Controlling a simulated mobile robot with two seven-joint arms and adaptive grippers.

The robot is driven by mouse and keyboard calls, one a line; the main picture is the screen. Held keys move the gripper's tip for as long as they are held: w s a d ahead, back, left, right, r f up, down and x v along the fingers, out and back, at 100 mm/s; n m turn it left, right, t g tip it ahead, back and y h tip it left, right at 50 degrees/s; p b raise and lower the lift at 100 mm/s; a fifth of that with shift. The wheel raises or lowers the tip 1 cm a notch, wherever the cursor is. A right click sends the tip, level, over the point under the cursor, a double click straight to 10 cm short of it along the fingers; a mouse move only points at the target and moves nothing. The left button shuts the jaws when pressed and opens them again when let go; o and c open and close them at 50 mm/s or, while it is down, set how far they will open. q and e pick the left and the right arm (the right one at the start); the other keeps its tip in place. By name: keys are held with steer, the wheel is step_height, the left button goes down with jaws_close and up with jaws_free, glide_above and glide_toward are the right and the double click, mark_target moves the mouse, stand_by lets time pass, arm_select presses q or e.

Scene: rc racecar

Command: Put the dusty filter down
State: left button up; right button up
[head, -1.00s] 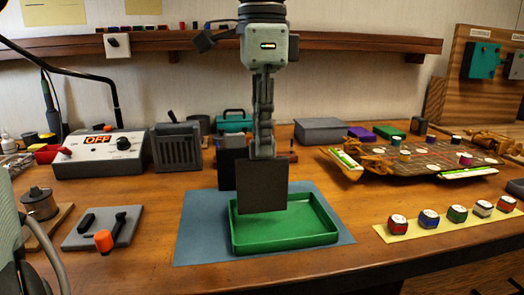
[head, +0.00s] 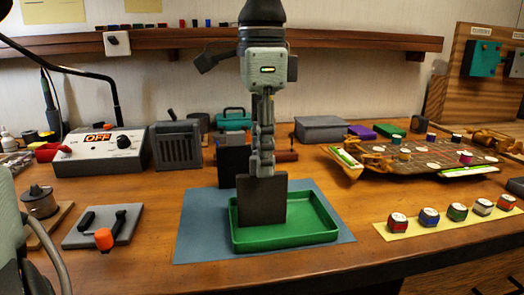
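The dusty filter is a flat dark grey square panel (head: 261,203). My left gripper (head: 262,172) points straight down and is shut on its top edge. The filter hangs upright over the left part of a green tray (head: 285,238), with its lower edge below the level of the tray's back rim. I cannot tell whether it touches the tray floor. The tray lies on a blue-grey mat (head: 195,235) on the wooden bench. My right gripper is not in view.
A grey slotted box (head: 177,147) and a control box reading OFF (head: 100,152) stand at back left. A dark block (head: 232,168) is behind my gripper.

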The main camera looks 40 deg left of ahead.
arm_select(q)
step_height(320, 180, up, 12)
steer(key=shift+r, duration=0.2)
stand_by(0.8)
